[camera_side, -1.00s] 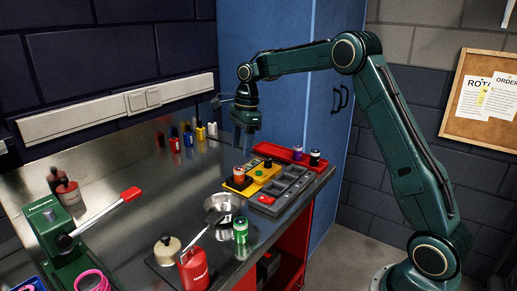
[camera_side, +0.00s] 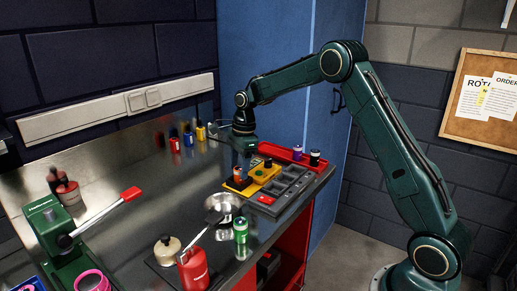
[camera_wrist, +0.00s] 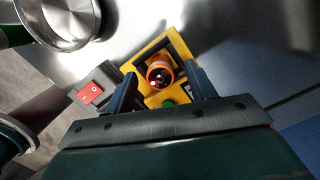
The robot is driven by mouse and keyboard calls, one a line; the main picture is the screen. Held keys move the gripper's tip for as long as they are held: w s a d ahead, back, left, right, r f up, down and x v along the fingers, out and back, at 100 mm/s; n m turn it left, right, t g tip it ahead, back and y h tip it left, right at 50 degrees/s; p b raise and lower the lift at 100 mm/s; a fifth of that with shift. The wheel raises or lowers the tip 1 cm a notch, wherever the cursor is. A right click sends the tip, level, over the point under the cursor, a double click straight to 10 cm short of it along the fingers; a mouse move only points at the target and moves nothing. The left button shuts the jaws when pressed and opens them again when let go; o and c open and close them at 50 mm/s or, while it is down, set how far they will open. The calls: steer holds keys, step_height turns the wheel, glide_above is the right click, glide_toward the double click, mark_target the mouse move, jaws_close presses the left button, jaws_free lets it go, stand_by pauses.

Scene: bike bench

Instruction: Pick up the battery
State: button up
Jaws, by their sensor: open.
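An orange battery (camera_side: 237,173) stands upright in a yellow holder (camera_side: 236,186) on the bench. In the wrist view the battery's round orange-rimmed top (camera_wrist: 160,73) shows from above, with the yellow holder (camera_wrist: 181,44) around it. My gripper (camera_side: 244,160) is low over the holder, its fingers pointing down. In the wrist view my gripper (camera_wrist: 162,88) is open, with one dark finger on each side of the battery. I cannot tell whether either finger touches it. The fingers partly hide the battery in the side view.
A grey compartment tray (camera_side: 285,187) lies right of the holder. A red tray (camera_side: 283,152) with a purple-topped cell (camera_side: 297,152) is behind. A metal bowl (camera_side: 224,203), a green can (camera_side: 240,229) and a red bottle (camera_side: 193,270) stand in front.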

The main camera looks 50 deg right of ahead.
mark_target(239, 167)
steer(key=shift+f, duration=0.55)
steer(key=shift+c, duration=0.2)
jaws_close()
steer(key=shift+r, duration=0.2)
steer(key=shift+r, duration=4.85)
